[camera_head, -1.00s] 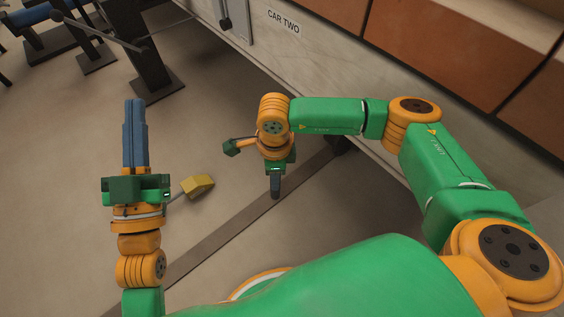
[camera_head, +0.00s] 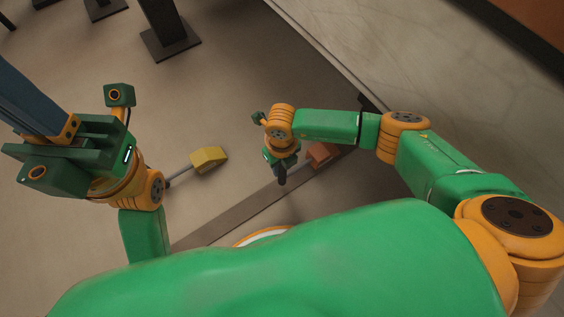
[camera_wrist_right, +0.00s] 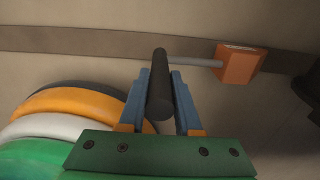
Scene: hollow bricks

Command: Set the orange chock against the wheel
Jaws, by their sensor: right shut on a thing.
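The orange chock (camera_head: 322,153) is a block on a grey rod with a black grip. It also shows in the right wrist view (camera_wrist_right: 241,63), with the grip (camera_wrist_right: 160,85) between my blue fingers. My right gripper (camera_head: 281,179) is shut on that grip, with the block out to its right over the brown floor strip. I cannot tell whether the block touches the floor. A dark shape (camera_wrist_right: 308,88) at the right edge of the wrist view may be the wheel; it is too cut off to tell. My left gripper (camera_head: 25,95) is raised at the left, its blue fingers together, tips cut off.
A yellow chock (camera_head: 208,159) with a grey rod lies on the floor between my arms. A brown strip (camera_head: 240,212) crosses the floor. The pale car side (camera_head: 420,60) rises at the upper right. A dark stand (camera_head: 168,35) is at the top left.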

